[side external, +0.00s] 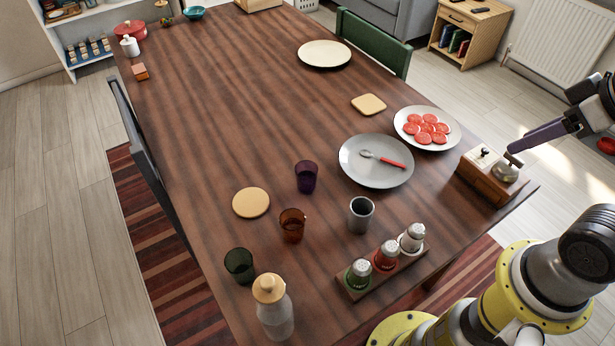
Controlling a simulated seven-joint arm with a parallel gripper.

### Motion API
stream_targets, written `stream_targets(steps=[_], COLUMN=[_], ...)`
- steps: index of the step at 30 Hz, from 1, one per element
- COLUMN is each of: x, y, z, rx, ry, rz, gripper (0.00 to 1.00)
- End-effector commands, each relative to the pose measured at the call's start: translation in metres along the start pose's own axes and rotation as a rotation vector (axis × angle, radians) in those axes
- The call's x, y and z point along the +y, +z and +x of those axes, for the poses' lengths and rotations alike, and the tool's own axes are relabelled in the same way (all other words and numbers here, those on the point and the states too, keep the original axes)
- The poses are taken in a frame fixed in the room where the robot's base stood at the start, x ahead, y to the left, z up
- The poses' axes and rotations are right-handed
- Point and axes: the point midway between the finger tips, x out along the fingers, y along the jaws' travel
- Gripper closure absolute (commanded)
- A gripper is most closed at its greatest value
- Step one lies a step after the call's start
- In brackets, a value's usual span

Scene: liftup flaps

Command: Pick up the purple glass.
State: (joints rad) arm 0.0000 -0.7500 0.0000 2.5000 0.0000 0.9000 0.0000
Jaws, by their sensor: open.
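The purple glass (306,177) is a small dark see-through tumbler. It stands upright near the middle of the table, left of the grey plate. My gripper (522,147) reaches in from the right edge, over the wooden box at the table's right corner. It is open, seen edge-on, and its fingertips are hard to tell apart. It is well to the right of the purple glass and apart from it, with the plates between them.
Near the glass are an amber glass (292,226), a grey cup (361,215) and a round coaster (251,202). A green glass (239,265), a lidded jar (273,308) and a shaker rack (384,272) stand nearer. The grey plate (362,180) holds a spoon. The wooden box (484,184) stands at right.

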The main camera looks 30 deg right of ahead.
Motion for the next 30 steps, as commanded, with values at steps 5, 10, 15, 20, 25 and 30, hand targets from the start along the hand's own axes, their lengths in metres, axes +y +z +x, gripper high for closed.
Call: stream_targets(steps=[5, 10, 15, 20, 25, 30], x=[0.0000, 0.0000, 0.0000, 0.0000, 0.0000, -0.0008], y=[0.0000, 0.0000, 0.0000, 0.0000, 0.0000, -0.0016], z=[0.0000, 0.0000, 0.0000, 0.0000, 0.0000, -0.0001], rx=[0.000, 0.000, 0.000, 0.000, 0.000, 0.007], ry=[0.000, 0.000, 0.000, 0.000, 0.000, -0.004], rz=[0.000, 0.000, 0.000, 0.000, 0.002, 0.120], gripper=[0.57, 0.51, 0.21, 0.00, 0.00, 0.00])
